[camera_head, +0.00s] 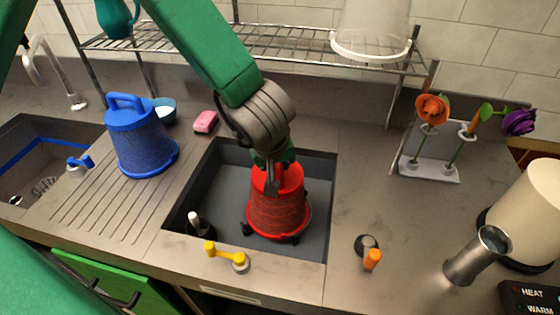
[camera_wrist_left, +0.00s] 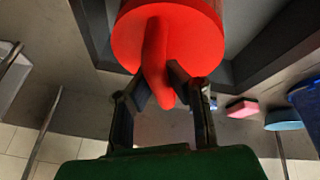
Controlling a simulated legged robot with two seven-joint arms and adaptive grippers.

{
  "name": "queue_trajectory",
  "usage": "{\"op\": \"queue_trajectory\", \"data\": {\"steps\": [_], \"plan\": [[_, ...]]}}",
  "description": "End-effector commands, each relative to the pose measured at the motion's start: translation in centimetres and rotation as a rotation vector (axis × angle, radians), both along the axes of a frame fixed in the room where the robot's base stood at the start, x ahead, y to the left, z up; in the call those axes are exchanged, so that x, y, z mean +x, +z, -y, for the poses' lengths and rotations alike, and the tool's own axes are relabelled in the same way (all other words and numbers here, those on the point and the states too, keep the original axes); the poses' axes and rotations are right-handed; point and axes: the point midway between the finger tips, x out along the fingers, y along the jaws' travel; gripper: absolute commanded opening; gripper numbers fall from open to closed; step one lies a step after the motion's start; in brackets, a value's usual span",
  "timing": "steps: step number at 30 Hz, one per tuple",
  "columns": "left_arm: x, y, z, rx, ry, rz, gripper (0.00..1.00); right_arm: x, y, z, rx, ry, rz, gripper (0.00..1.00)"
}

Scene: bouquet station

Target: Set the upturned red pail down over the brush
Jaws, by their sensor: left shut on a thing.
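The upturned red pail (camera_head: 277,207) is in the middle of the dark recessed basin, wide rim down. My left gripper (camera_head: 273,170) is above it, shut on the red handle on its top. The wrist view shows the handle (camera_wrist_left: 156,60) between the two fingers (camera_wrist_left: 158,84), under the pail's round red end (camera_wrist_left: 200,38). Black pieces (camera_head: 246,229) stick out below the rim; I cannot tell what they belong to, or whether the rim touches the floor. A dark-based piece with a pale handle (camera_head: 195,218), possibly the brush, stands left of the pail, apart from it. My right gripper is out of view.
A blue pail (camera_head: 143,145) stands on the ribbed drainboard at left. A pink sponge (camera_head: 205,122) lies behind the basin. A yellow lever (camera_head: 225,254) is at the front edge. A wire rack (camera_head: 270,43) spans the back. Flowers (camera_head: 432,108) and a metal cup (camera_head: 470,262) stand right.

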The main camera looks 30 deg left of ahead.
Motion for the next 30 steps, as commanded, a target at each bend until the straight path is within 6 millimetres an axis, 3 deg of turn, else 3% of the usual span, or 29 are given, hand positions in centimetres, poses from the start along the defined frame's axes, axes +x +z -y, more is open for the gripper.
{"op": "queue_trajectory", "data": {"steps": [9, 10, 12, 23, 30], "plan": [[0.0, -0.2, 0.0, 0.000, -0.001, 0.001, 0.00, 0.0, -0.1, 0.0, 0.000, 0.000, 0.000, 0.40], [0.0, -0.1, 0.0, 0.000, -0.001, 0.001, 0.17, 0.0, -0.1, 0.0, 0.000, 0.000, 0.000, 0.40], [0.0, -0.1, 0.0, 0.000, -0.001, 0.001, 0.34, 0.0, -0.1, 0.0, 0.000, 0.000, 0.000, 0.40], [-0.1, 0.2, 0.0, 0.000, 0.000, 0.001, 0.34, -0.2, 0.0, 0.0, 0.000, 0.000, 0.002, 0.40], [-1.6, 3.8, 0.5, -0.001, -0.002, 0.006, 0.34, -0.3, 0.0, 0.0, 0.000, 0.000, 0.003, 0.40]]}}
